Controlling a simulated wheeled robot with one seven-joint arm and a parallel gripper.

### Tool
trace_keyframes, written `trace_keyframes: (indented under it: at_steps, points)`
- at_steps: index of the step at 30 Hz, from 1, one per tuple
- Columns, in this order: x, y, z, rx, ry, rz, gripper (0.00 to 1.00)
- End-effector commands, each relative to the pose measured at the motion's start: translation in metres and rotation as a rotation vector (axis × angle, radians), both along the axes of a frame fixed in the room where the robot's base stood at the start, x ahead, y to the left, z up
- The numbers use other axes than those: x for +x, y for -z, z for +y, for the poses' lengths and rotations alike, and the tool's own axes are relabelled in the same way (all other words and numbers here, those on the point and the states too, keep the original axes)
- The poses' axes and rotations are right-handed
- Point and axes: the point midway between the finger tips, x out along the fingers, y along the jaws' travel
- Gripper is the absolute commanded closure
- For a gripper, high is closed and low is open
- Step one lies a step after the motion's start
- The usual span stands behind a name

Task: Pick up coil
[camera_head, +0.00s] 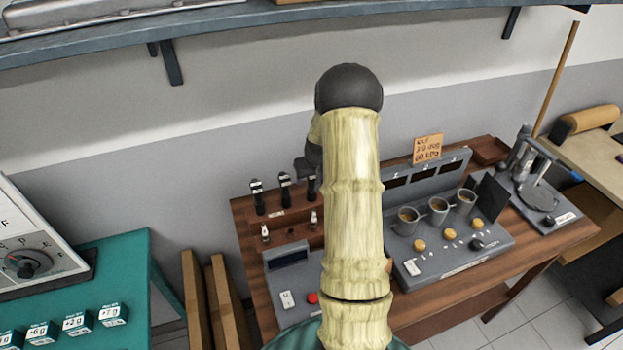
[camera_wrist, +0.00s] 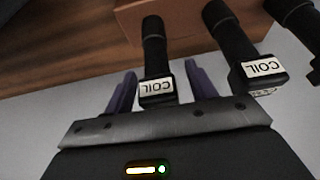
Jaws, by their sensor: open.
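Several black coils with white labels stand upright in a wooden rack on the table. In the head view I see a left coil (camera_head: 257,197), a middle coil (camera_head: 285,187) and a right coil (camera_head: 311,187) close to my arm. In the wrist view one coil (camera_wrist: 155,65) lies between the two purple fingers of my gripper (camera_wrist: 157,88), its COIL label near the palm. The fingers are open on either side of it, with a gap showing. A second coil (camera_wrist: 237,50) is just right of the right finger. In the head view my arm hides most of my gripper.
A third coil (camera_wrist: 300,25) is at the wrist view's right edge. Two small white-tipped parts (camera_head: 265,233) stand before the coils. A grey box with a red button (camera_head: 312,298) and a grey console with cups (camera_head: 450,235) share the wooden table.

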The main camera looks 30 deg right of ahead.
Motion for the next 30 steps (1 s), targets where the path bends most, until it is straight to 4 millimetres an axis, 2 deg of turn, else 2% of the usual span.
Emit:
trace_keyframes:
  at_steps: [16, 17, 24, 30]
  points:
    - [0.0006, 0.0014, -0.0001, 0.0, 0.0, 0.0, 0.44]
    - [0.0005, 0.0013, -0.0001, 0.0, 0.0, 0.0, 0.48]
    - [0.0005, 0.0013, -0.0001, 0.0, 0.0, 0.0, 0.95]
    - [0.0007, 0.0009, -0.0003, 0.0, 0.0, -0.001, 0.95]
